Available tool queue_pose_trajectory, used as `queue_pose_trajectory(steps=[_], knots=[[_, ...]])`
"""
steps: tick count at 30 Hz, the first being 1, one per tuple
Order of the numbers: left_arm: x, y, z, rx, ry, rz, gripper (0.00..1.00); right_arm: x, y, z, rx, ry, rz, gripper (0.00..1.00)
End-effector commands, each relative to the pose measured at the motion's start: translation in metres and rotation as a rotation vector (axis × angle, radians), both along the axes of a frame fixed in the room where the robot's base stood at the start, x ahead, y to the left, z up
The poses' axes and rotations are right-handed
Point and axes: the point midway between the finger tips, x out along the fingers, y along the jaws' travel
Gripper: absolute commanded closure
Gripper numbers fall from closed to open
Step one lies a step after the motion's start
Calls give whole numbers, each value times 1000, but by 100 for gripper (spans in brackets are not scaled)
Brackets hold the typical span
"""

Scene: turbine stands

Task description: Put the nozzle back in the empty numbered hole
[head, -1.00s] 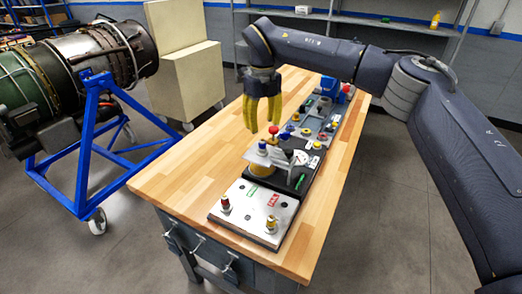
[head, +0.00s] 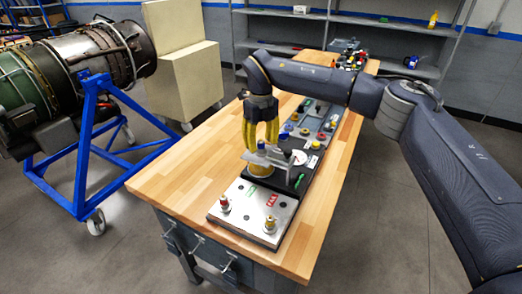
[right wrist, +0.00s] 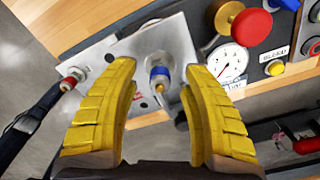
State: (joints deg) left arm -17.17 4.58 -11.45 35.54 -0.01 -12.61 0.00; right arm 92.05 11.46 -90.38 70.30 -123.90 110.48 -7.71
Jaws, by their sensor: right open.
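My right gripper (head: 261,142) has thick yellow fingers pointing down, spread open over the black panel on the bench. In the right wrist view, its open fingers (right wrist: 158,78) lie either side of a blue-collared fitting (right wrist: 160,73) on a silver plate (right wrist: 178,40); I cannot tell whether they touch it. A red-collared nozzle (head: 224,203) and a brass-coloured nozzle (head: 270,224) stand upright on the silver front plate (head: 245,212), with green and red labels. I cannot make out an empty numbered hole. My left gripper is not in view.
A round gauge (right wrist: 232,60) and a red knob (right wrist: 246,23) sit close to the right finger. Several coloured controls run along the panels (head: 312,125) behind. The wooden bench top (head: 190,165) is clear to the left. An engine on a blue stand (head: 88,140) stands off left.

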Motion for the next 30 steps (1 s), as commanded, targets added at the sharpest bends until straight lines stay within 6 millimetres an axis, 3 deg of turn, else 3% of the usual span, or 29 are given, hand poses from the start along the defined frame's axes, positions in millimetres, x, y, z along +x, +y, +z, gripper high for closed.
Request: queue_pose_trajectory(steps=[22, 30], knots=[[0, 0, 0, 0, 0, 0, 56, 0, 0, 0, 0, 1, -1, 52], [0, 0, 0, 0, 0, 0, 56, 0, 0, 0, 0, 0, 0, 84]])
